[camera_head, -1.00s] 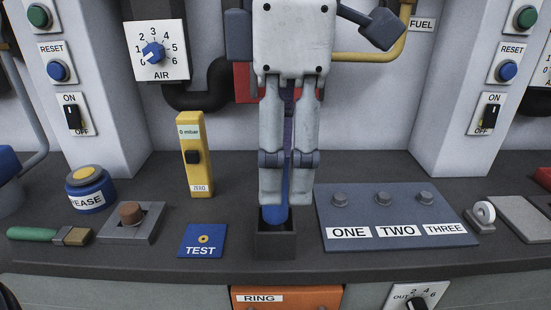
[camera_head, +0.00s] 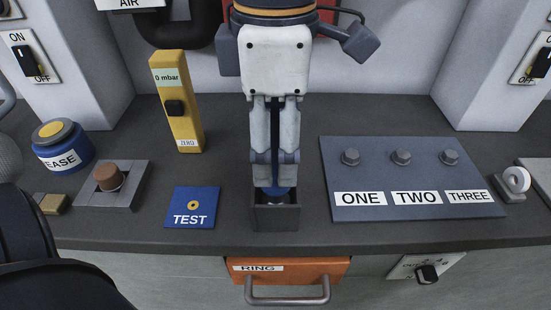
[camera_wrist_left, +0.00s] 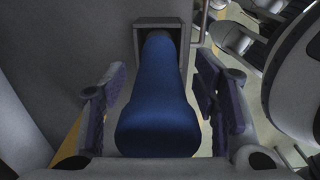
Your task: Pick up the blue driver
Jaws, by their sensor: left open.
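The blue driver (camera_wrist_left: 157,105) stands in a small dark square holder (camera_head: 275,217) on the bench. Its blue handle lies between the two fingers of my left gripper (camera_wrist_left: 160,100) in the left wrist view, with gaps on both sides. In the head view my left gripper (camera_head: 276,182) reaches down just above the holder. Its fingers hide most of the driver, and only a little blue (camera_head: 283,191) shows at their tips. The left gripper is open around the driver. My right gripper is not in view.
A blue TEST plate (camera_head: 192,208) lies left of the holder and a ONE-TWO-THREE panel (camera_head: 410,180) lies right. A yellow gauge (camera_head: 177,102), a brown-knobbed block (camera_head: 109,185) and a grease tin (camera_head: 62,147) stand left. An orange RING drawer (camera_head: 287,276) is below.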

